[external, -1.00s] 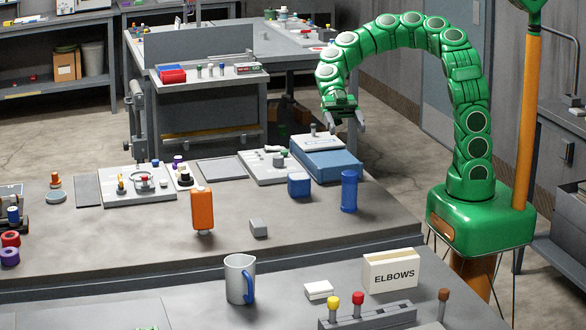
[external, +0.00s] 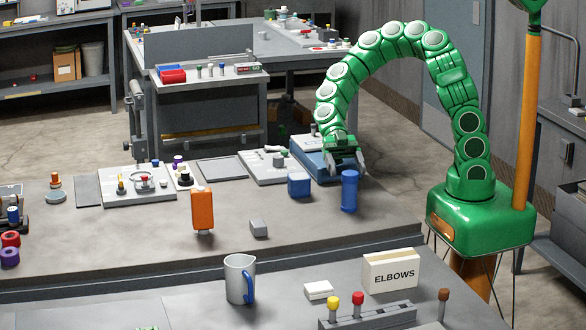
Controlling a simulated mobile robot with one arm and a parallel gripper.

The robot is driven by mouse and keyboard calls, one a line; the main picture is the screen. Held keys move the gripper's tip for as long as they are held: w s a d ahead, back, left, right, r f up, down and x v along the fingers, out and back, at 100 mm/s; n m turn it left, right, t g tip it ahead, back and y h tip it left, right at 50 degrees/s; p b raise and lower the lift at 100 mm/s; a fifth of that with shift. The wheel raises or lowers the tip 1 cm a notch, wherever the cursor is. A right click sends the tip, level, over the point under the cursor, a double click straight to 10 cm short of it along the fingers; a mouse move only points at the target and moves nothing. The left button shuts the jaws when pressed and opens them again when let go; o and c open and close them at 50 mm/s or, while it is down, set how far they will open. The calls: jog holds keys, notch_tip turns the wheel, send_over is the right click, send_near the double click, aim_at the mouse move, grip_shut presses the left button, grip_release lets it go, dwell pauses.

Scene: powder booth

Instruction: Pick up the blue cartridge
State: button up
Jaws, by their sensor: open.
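The blue cartridge (external: 349,194) appears to be the upright blue cylinder near the right end of the grey workbench. The cartridge stands in front of part of the gripper in this view. I cannot tell whether the gripper touches it or is still behind it.
A blue block (external: 299,185) stands just left of the cartridge. A blue and white device (external: 312,158) sits behind, close to my gripper. The bench right of the cartridge is clear.

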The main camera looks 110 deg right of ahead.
aim_at(352, 183)
jog(key=shift+x, duration=3.1)
jog(key=shift+w, duration=0.1)
jog(key=c, duration=1.1)
